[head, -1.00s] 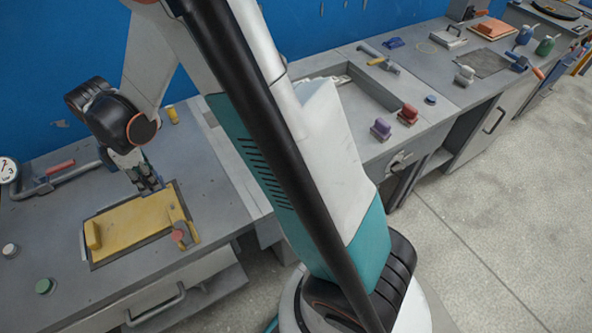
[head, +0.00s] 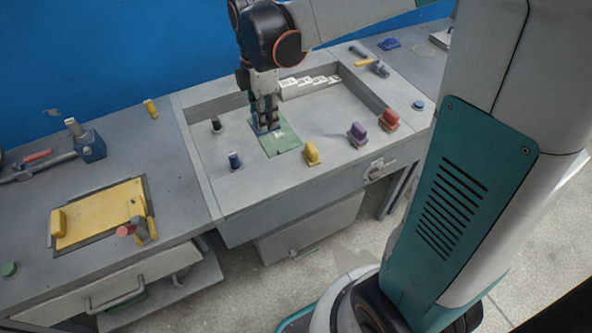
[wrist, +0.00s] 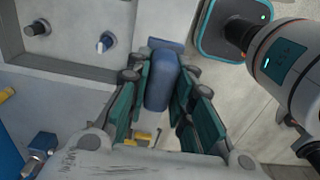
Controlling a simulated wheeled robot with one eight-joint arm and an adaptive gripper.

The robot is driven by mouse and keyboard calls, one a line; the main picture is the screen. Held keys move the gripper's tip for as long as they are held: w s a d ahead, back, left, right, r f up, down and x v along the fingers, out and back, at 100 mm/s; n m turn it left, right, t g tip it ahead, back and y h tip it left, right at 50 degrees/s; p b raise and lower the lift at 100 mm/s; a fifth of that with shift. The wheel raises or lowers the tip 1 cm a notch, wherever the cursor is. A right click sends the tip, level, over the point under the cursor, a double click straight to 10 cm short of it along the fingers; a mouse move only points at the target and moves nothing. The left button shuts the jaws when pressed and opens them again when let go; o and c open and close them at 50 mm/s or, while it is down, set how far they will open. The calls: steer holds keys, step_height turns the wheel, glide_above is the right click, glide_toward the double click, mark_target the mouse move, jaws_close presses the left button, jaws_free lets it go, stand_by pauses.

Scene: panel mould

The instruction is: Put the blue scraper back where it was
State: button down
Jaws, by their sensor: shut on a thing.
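My gripper (head: 264,112) points down over the middle workbench, just above or at a green plate (head: 284,143) set in its top; I cannot tell whether it touches. In the wrist view my gripper (wrist: 163,90) is shut on the blue scraper (wrist: 160,82), whose blue body sits between the green finger pads. In the head view the scraper is mostly hidden by the fingers, with a little blue at the tips. A yellow scraper (head: 312,153), a purple one (head: 357,134) and a red one (head: 389,120) stand in a row to the right of the plate.
A dark knob (head: 216,124) and a blue knob (head: 235,161) stand left of the green plate. A recess with white labelled blocks (head: 308,83) lies behind. A yellow panel (head: 105,213) lies on the left bench. Bare bench lies between the plate and recess.

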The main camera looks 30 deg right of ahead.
steer(key=shift+s+d+f, duration=0.1)
steer(key=shift+d+f, duration=0.1)
steer(key=shift+d, duration=0.15)
step_height(320, 180, down, 20)
steer(key=b, duration=0.7)
steer(key=shift+r, duration=0.25)
steer(key=shift+f, duration=0.2)
steer(key=c, duration=1.4)
jaws_free()
steer(key=shift+r, duration=0.15)
